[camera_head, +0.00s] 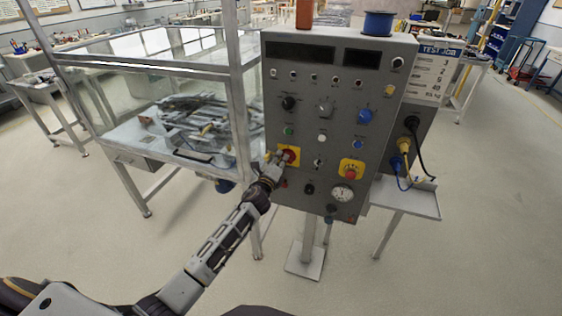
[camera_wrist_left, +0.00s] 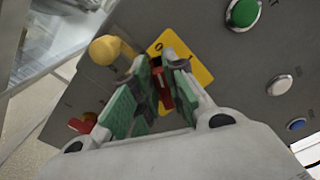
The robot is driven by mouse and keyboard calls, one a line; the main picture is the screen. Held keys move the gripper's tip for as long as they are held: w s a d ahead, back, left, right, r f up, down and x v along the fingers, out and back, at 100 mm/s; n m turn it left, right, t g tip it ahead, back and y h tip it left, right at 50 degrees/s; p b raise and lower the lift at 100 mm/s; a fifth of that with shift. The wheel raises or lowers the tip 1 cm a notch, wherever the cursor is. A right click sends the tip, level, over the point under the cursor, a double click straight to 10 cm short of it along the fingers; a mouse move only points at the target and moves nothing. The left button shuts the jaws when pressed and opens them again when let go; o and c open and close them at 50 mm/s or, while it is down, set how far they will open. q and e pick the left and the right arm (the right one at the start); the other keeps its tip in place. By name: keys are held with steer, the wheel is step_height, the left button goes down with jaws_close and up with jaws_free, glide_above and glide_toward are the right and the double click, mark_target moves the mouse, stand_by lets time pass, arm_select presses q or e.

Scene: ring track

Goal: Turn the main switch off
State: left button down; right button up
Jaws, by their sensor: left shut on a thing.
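The main switch (camera_head: 290,155) is a red handle on a square yellow plate, low on the left side of the grey control panel (camera_head: 309,96). My left gripper (camera_head: 277,163) reaches it from the lower left. In the left wrist view, the red handle (camera_wrist_left: 162,92) lies between the green-padded fingers of my left gripper (camera_wrist_left: 158,68), which are shut on it. The yellow plate (camera_wrist_left: 198,72) shows behind the fingers. The fingers cover part of the handle, and I cannot tell its exact angle. My right gripper is not in view.
A red button on a yellow plate (camera_head: 351,170) and a gauge (camera_head: 342,193) sit to the right. A yellow knob (camera_wrist_left: 104,50) sticks out close beside the fingers. A glass-walled cell (camera_head: 165,110) stands left of the panel. Cables (camera_head: 408,160) hang at its right side.

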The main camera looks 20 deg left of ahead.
arm_select(q)
steer(key=n, duration=0.3)
steer(key=f+n+b, duration=0.1)
steer(key=n, duration=0.1)
steer(key=shift+a+n, duration=0.15)
steer(key=shift+n, duration=0.25)
steer(key=shift+f, duration=0.1)
steer(key=c, duration=1.4)
jaws_free()
steer(key=shift+c, duration=0.2)
steer(key=shift+s, duration=0.1)
steer(key=s, duration=1.1)
steer(key=shift+s+a, duration=0.2)
steer(key=shift+s, duration=0.2)
steer(key=shift+n, duration=0.4)
